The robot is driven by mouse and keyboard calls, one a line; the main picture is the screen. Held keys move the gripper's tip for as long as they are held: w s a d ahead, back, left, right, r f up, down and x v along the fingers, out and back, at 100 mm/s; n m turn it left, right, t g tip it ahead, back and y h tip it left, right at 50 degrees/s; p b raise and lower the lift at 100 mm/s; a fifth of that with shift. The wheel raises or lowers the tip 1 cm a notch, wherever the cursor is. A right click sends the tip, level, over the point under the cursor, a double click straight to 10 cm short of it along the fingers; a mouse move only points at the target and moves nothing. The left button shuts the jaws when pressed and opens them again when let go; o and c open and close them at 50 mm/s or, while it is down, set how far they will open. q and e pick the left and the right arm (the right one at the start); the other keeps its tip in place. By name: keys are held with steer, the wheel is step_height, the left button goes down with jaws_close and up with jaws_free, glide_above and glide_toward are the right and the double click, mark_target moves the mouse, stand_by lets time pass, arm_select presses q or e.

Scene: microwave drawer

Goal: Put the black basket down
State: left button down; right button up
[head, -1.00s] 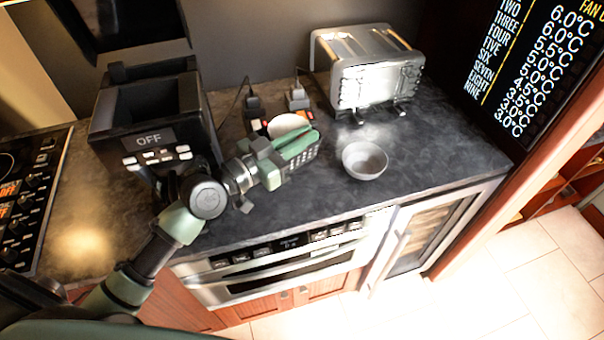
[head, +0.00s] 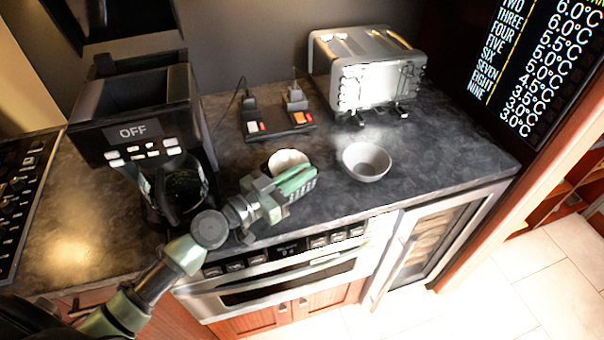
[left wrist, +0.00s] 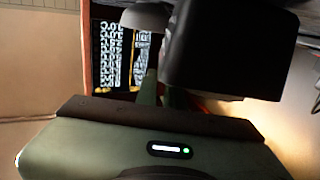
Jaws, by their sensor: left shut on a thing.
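My left gripper (head: 298,184), with green fingers, is over the dark counter near its front edge. It is shut on the black basket (left wrist: 225,50), a dark block large in the left wrist view. In the head view a pale round lining (head: 287,159) shows in the basket just beyond the fingers; the fingers hide most of its dark wall. I cannot tell for sure whether its base touches the counter. My right gripper is not in view.
A grey bowl (head: 366,161) stands right of the gripper. A coffee machine (head: 135,110) marked OFF stands left. A toaster (head: 370,75) and a power strip (head: 279,123) are behind. The counter (head: 440,150) is clear to the right.

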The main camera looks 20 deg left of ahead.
arm_select(q)
steer(key=shift+f, duration=0.1)
steer(key=c, duration=1.9)
jaws_free()
steer(key=shift+c, duration=0.2)
steer(key=o, duration=0.4)
steer(key=shift+s, duration=0.1)
steer(key=b+v, duration=0.3)
steer(key=v, duration=0.2)
steer(key=b+v, duration=0.4)
steer(key=v, duration=0.2)
steer(key=shift+f+b, duration=0.25)
steer(key=shift+b, duration=0.05)
steer(key=shift+s+a+r, duration=0.2)
steer(key=shift+s+a, duration=0.05)
steer(key=shift+s+r, duration=0.1)
steer(key=shift+r, duration=0.05)
